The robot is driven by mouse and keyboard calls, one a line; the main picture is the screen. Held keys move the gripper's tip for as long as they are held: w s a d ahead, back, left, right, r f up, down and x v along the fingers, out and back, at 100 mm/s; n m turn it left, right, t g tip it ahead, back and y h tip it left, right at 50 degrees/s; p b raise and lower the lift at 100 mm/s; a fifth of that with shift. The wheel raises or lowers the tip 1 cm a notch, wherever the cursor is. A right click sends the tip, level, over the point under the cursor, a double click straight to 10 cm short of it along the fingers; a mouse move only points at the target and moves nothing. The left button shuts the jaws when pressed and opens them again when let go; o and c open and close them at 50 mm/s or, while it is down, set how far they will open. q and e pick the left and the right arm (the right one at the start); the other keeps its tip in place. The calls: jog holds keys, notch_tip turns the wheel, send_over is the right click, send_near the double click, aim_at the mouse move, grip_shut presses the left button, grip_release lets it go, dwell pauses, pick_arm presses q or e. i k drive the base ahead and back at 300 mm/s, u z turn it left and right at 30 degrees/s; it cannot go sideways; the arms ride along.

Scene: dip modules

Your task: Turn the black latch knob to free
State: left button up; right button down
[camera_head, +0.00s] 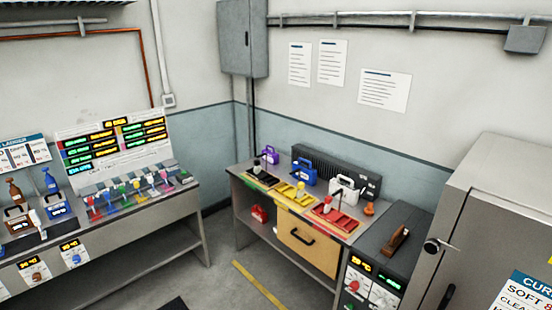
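A dark round knob (431,246) sits on the front edge of the grey cabinet (480,190) at the right, with a short light bar reaching from it toward the door. It looks like the black latch knob, but its exact setting is too small to tell. A black handle (447,297) shows below it on the cabinet front, cut by the lower part of the picture. The cabinet door looks closed. Neither of my grippers is in view.
A bench (352,237) with colored trays and small cases stands in the middle. A dark unit (398,226) with displays and a brown-handled tool stands between it and the cabinet. Another bench (185,205) is at left. Floor (232,285) with a yellow line is clear.

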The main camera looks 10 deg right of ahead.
aim_at(432, 247)
jog(key=z, duration=1.35)
